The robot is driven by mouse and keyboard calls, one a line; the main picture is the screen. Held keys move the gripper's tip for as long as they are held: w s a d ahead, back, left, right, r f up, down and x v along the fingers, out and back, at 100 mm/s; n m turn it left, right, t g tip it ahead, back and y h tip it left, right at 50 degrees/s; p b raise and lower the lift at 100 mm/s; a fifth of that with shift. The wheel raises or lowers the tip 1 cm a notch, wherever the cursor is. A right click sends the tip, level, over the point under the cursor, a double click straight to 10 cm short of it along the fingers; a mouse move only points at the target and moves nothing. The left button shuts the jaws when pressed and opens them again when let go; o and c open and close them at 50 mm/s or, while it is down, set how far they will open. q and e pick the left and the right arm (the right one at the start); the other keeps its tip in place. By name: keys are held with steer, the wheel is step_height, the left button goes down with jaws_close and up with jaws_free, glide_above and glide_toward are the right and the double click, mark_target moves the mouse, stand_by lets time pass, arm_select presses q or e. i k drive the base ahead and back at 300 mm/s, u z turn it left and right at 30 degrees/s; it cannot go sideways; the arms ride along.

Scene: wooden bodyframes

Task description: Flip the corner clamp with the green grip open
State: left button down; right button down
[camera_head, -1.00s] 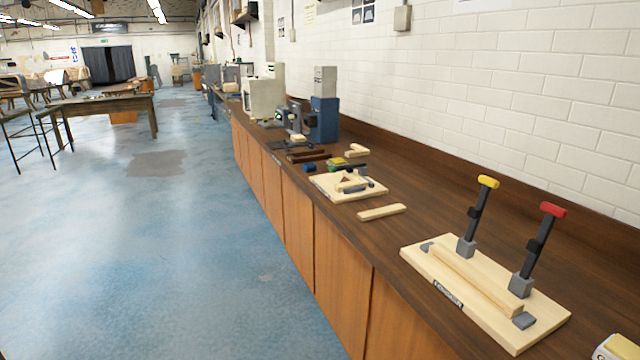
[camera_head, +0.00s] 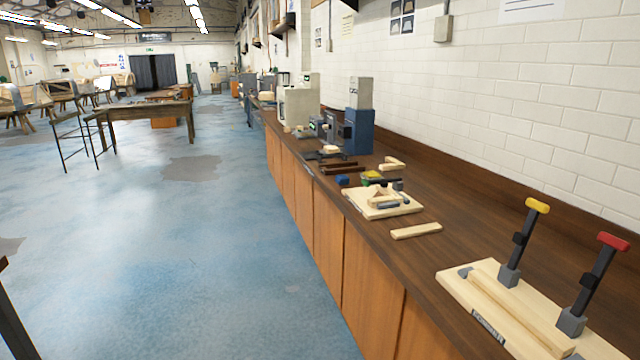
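A pale wooden board (camera_head: 385,213) on the long bench carries a small corner assembly with wooden pieces and grey and dark parts. A small green and yellow patch (camera_head: 371,176) shows just behind it; it is too small to tell whether this is the green grip, or whether that clamp is open or shut. On a nearer board (camera_head: 455,291) at the right, two upright lever clamps stand beside a wooden bar. One has a yellow grip (camera_head: 537,205), the other a red grip (camera_head: 613,241). Neither of my grippers is in view.
The dark brown bench (camera_head: 455,240) runs along the white brick wall. A loose wood strip (camera_head: 416,230) lies between the boards. A blue machine (camera_head: 360,132) stands farther back. The blue floor (camera_head: 230,240) left of the bench is open; a wooden table (camera_head: 150,112) stands beyond.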

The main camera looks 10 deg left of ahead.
mark_target(383, 182)
steer(key=u, duration=0.65)
steer(key=i, duration=1.6)
steer(key=z, duration=0.85)
steer(key=i, duration=0.95)
steer(key=z, duration=0.85)
